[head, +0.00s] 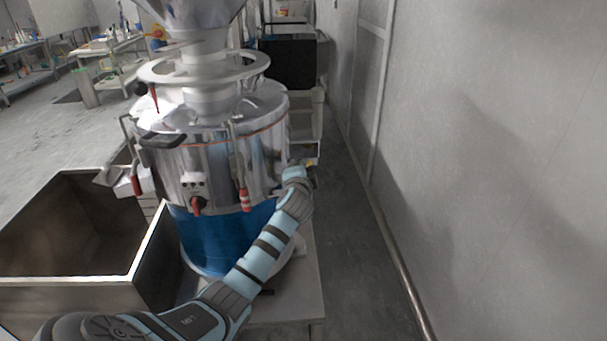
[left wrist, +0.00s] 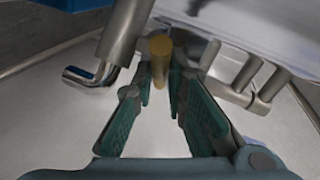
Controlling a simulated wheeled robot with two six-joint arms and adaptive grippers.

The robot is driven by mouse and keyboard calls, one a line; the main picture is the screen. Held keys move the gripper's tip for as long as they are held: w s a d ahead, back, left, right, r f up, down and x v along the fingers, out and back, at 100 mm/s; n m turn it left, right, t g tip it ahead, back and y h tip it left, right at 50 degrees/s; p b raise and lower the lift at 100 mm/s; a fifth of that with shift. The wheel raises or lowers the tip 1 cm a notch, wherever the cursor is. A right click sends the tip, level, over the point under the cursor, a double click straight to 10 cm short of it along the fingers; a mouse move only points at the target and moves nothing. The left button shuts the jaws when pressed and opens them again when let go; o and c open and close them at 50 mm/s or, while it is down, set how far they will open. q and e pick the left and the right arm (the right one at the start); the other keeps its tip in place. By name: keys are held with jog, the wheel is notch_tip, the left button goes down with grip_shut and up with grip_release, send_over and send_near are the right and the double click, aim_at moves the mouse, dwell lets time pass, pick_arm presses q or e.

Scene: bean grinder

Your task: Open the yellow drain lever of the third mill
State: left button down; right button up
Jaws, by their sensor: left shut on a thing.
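The mill (head: 225,160) is a polished steel drum with a blue lower body. My left arm reaches across its right front, and my left gripper (head: 308,172) is at the drum's right side, small and partly hidden by my wrist. In the left wrist view the yellow drain lever (left wrist: 159,47) stands end-on between the fingertips of my left gripper (left wrist: 161,82). The fingers are shut on the lever, one on each side. A bent metal pipe (left wrist: 95,77) is left of the lever. My right gripper is not in view.
An open steel bin (head: 150,250) stands left of the mill. Red-handled clamps (head: 244,199) hang on the drum. A grey wall (head: 490,150) runs along the right, with a clear strip of floor (head: 355,240) before it. Metal cylinders (left wrist: 250,85) are right of the lever.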

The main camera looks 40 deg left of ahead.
pick_arm(q)
jog(key=c, duration=1.9)
grip_release()
jog(key=shift+s+a+f, duration=0.1)
jog(key=v, duration=1.2)
